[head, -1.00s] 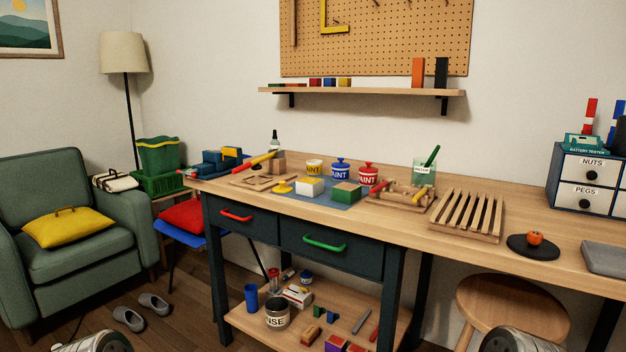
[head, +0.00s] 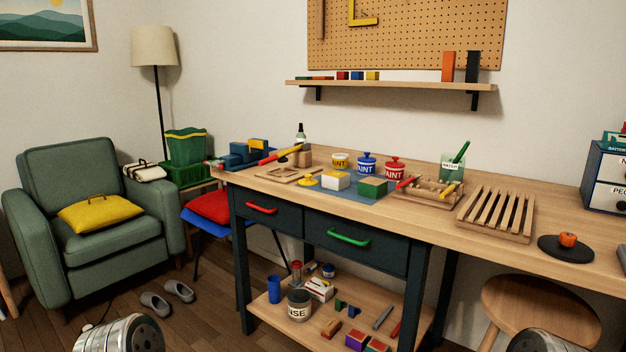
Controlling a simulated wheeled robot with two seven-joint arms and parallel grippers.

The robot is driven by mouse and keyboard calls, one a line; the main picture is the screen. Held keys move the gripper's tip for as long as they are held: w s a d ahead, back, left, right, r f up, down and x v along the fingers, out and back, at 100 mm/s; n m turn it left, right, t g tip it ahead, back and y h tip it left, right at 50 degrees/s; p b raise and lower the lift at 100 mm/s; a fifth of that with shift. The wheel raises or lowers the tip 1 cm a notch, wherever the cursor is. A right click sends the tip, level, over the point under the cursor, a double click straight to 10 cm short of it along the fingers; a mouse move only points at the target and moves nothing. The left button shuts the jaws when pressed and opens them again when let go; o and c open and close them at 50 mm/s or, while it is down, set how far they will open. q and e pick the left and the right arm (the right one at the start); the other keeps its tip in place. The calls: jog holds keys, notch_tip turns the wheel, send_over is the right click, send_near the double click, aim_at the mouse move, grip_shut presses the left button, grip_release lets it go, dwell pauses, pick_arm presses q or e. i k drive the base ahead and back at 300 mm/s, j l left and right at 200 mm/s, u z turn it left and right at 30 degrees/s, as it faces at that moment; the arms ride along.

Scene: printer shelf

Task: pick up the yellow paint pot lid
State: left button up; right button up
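The yellow paint pot lid (head: 306,182) lies on the workbench, toward its front left, with its knob up. It is at the left edge of a blue mat (head: 357,194), left of a white and yellow block (head: 336,181). The yellow-labelled paint pot (head: 340,161) stands behind it without a lid. The blue pot (head: 367,164) and red pot (head: 395,168) to its right have their lids on. Only rounded metal parts of my two arms show at the bottom edge, far from the lid. Neither gripper's fingers are in view.
A hammer (head: 282,154) and wooden pieces lie left of the lid. A green block (head: 373,187) sits on the mat. A wooden rack (head: 427,191) and slatted stand (head: 497,214) are further right. A stool (head: 541,304) stands by the bench's front.

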aim_at(307, 181)
jog(key=z, duration=0.35)
jog(key=j+z, duration=0.35)
jog(key=i+j+z, duration=0.1)
jog(key=j+z, duration=0.55)
